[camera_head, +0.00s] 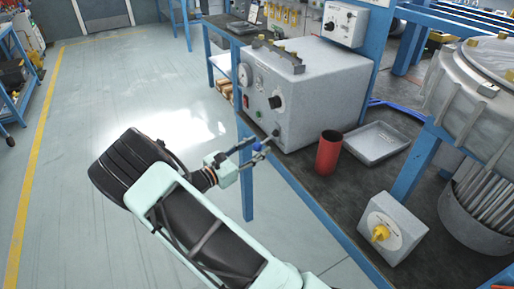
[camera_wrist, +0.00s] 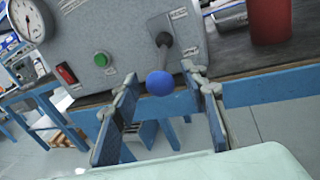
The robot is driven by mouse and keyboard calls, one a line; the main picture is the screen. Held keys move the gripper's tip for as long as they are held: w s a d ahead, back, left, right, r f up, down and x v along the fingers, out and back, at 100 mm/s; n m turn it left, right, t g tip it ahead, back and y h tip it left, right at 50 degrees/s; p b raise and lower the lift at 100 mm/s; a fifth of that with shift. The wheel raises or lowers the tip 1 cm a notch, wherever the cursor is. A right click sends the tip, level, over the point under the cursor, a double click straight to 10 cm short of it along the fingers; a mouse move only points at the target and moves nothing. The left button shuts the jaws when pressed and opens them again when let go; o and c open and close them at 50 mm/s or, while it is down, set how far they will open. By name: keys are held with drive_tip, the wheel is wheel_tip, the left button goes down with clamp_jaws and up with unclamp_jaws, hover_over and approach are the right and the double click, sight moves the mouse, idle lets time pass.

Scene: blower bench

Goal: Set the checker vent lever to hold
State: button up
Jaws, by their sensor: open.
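The checker is a grey box (camera_head: 318,92) on the bench, with a gauge, a red switch and a dark knob on its front. The blue ball also shows in the head view (camera_head: 257,146). My gripper (camera_head: 248,153) is open at the lever, low on the checker's front.
A red cylinder (camera_head: 328,153) and a grey tray (camera_head: 376,142) stand right of the checker. A grey box with a yellow knob (camera_head: 380,233) sits near the bench's front edge. A large metal drum (camera_head: 480,85) stands at right. The floor on the left is clear.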

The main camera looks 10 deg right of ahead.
drive_tip(key=shift+w+d, duration=0.15)
drive_tip(key=shift+d, duration=0.1)
clamp_jaws()
drive_tip(key=shift+r, duration=0.1)
